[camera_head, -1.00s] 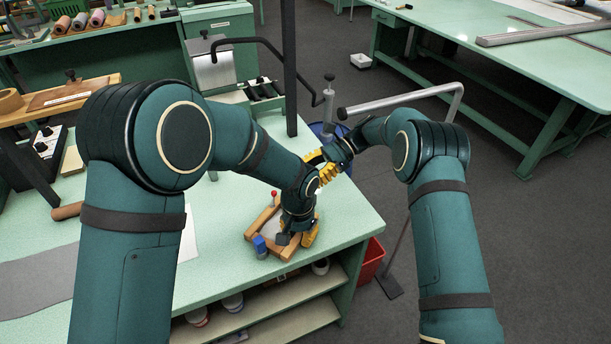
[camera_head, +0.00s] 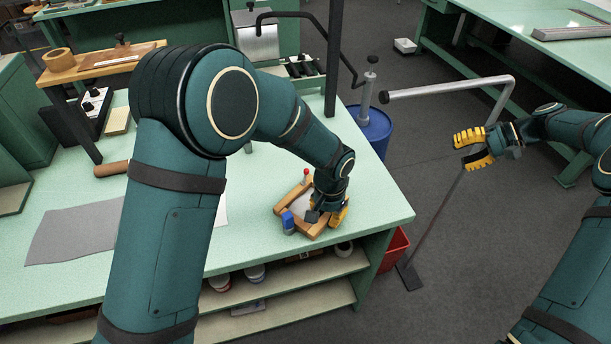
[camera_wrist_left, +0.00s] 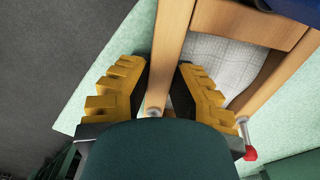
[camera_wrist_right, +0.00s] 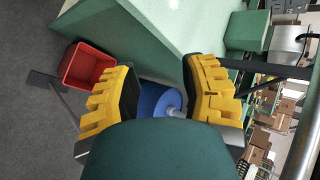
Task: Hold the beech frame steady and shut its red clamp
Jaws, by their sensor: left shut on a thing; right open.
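The beech frame (camera_head: 311,231) sits near the right corner of the green table, with pale cloth inside it; the frame also shows in the left wrist view (camera_wrist_left: 173,40). The red clamp's knob (camera_head: 306,171) stands up on a thin stem at the frame's far side; it also shows in the left wrist view (camera_wrist_left: 250,154). A blue block (camera_head: 288,222) is at the frame's near left corner. My left gripper (camera_head: 328,214) is shut on the frame's right bar, its fingers on either side. My right gripper (camera_head: 476,148) is open and empty, off the table to the right.
A blue drum (camera_head: 372,130) and a red bin (camera_head: 394,250) are beside the table. Grey cloth (camera_head: 75,232) lies at the left. The tabletop left of the frame is mostly clear.

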